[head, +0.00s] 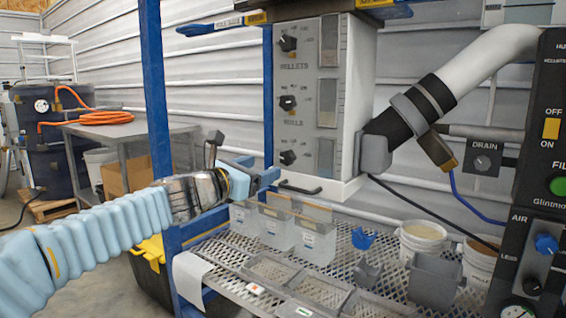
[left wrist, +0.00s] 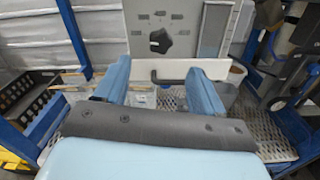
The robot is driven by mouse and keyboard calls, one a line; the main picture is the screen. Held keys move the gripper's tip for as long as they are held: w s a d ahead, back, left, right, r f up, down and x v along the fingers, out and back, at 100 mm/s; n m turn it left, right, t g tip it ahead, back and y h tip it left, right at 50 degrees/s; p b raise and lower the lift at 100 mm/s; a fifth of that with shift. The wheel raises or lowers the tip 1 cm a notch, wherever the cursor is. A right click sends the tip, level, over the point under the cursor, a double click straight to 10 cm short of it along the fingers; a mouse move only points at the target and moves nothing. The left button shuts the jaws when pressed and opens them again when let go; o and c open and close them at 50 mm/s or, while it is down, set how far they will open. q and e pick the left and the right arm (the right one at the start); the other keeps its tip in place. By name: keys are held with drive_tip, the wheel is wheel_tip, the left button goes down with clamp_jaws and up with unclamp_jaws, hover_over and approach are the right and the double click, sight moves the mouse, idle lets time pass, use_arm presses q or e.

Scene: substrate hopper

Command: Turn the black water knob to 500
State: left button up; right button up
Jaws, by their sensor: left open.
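A grey panel (head: 307,100) on the white hopper box carries three black knobs in a column. The top knob (head: 288,43) is over the label PELLETS and the middle knob (head: 288,103) is over HULLS. The lowest black knob (head: 288,157) has no label I can read; I take it as the water knob. A black knob also shows ahead in the left wrist view (left wrist: 160,40). My left gripper (head: 268,178) is open and empty, just left of and a little below the lowest knob, apart from it. In the left wrist view its fingers (left wrist: 160,82) are spread below the knob. The knob's scale is unreadable.
A black handle (head: 300,188) sits at the box's lower edge. A blue post (head: 157,90) stands left. Below is a mesh shelf (head: 230,262) with clear bins (head: 315,240) and grey trays. A dark control panel (head: 540,130) stands at right.

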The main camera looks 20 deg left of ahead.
sight(284, 160)
use_arm(q)
drive_tip(key=p+x, duration=0.1)
drive_tip(key=x, duration=0.9)
drive_tip(key=shift+w+d+f, duration=0.1)
drive_tip(key=shift+w, duration=0.1)
drive_tip(key=c, duration=1)
